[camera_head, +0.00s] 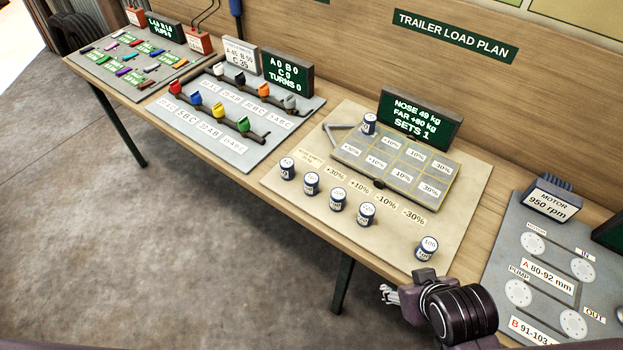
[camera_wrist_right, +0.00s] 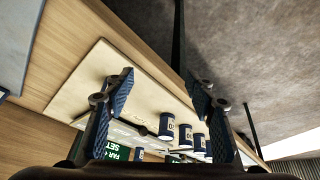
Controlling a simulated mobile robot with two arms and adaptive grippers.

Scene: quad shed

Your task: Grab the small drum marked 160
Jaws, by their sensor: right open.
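Several small white-and-blue drums stand upright on the beige board (camera_head: 290,205). Four are in a row at its front left, including one drum (camera_head: 287,169) at the row's left end and one (camera_head: 366,214) at its right end. A separate drum (camera_head: 427,249) stands near the front right corner, its label perhaps 100 or 160. Another drum (camera_head: 369,123) is on the grid tray (camera_head: 345,137). I cannot surely read which is marked 160. My right gripper (camera_head: 388,293) is open and empty, off the front edge near the separate drum. Drums (camera_wrist_right: 167,126) show beyond its fingers (camera_wrist_right: 158,80) in the wrist view.
A dark sign (camera_head: 420,118) stands behind the tray. A grey motor panel (camera_head: 500,255) lies to the right, and a panel with coloured levers (camera_head: 235,150) to the left. Open floor lies before the bench.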

